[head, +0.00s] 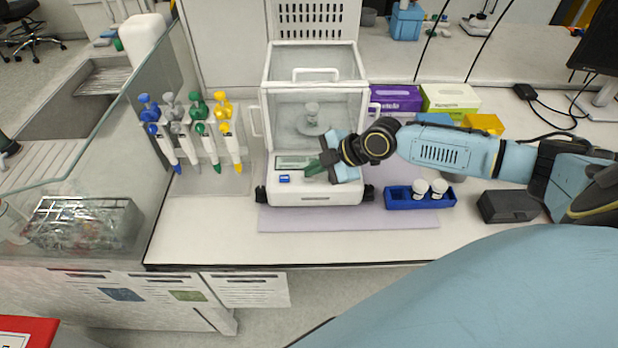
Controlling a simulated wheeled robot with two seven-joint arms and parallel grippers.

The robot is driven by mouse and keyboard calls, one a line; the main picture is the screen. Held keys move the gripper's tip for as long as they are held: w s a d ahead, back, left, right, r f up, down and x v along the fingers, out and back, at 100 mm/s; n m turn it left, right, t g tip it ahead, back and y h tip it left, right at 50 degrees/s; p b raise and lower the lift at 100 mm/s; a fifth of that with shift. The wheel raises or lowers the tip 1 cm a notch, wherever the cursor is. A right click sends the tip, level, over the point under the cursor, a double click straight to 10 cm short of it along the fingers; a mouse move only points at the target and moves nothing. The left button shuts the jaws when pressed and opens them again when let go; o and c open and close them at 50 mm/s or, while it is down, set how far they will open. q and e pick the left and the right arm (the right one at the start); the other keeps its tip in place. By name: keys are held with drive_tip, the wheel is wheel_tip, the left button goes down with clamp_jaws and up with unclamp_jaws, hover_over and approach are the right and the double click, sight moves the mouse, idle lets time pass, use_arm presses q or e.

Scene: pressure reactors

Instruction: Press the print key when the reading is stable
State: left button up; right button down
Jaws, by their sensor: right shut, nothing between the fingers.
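The balance (316,196) is a white instrument with a clear glass draft shield, standing on a pale lilac mat. My left gripper is not in view.
A pipette stand (208,182) with coloured pipettes is left of the balance. A blue rack (404,201) with two white-capped vials and a dark box (506,206) are at right. Glove boxes (396,98) stand behind. The mat's front strip and bench front are clear.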

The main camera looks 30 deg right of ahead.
sight(314, 178)
drive_tip(key=shift+f+b, duration=0.35)
drive_tip(key=shift+f, duration=0.05)
idle(0.7)
drive_tip(key=shift+r, duration=0.1)
drive_tip(key=shift+r+p, duration=0.6)
drive_tip(key=shift+r, duration=0.15)
wheel_tip(314, 178, up, 5)
drive_tip(key=p, duration=0.4)
idle(0.4)
idle(0.4)
